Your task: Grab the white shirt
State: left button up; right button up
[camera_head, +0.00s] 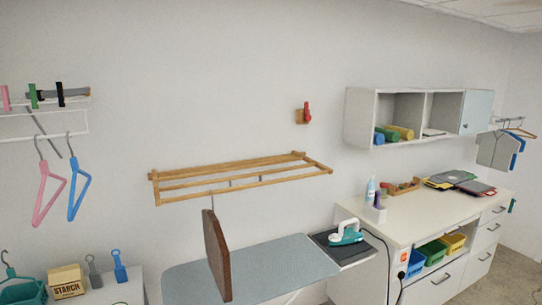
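No garment that I can clearly make out as a white shirt is in view. A pale grey-white flat item (494,151) hangs from a wall rail (508,120) at the far right; it is too small to tell whether it is a shirt. Neither of my grippers is in the picture.
An ironing board (270,268) with a teal iron (346,233) stands at the front centre. A brown wooden board (217,256) hangs above it. A wooden rack (240,178) is on the wall. A white counter (430,215) stands right; pink (48,195) and blue hangers (77,190) hang left.

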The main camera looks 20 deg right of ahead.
aim_at(496, 148)
jog(key=i+l+z, duration=0.15)
jog(key=z, duration=0.35)
jog(key=i+l+z, duration=0.25)
jog(key=z, duration=0.2)
jog(key=i+l+z, duration=0.15)
jog(key=z, duration=0.35)
jog(key=i+z, duration=0.25)
jog(key=z, duration=0.25)
jog(key=i+l+z, duration=0.1)
jog(key=i+z, duration=0.6)
jog(key=z, duration=0.15)
jog(key=i+z, duration=0.15)
jog(key=i, duration=1.15)
jog(key=i+l, duration=0.1)
jog(key=i, duration=3.55)
jog(key=i+u, duration=0.4)
jog(key=i+l+u, duration=0.4)
jog(key=i, duration=0.2)
jog(key=i+l+u, duration=0.25)
jog(key=i+u, duration=0.15)
jog(key=i, duration=0.1)
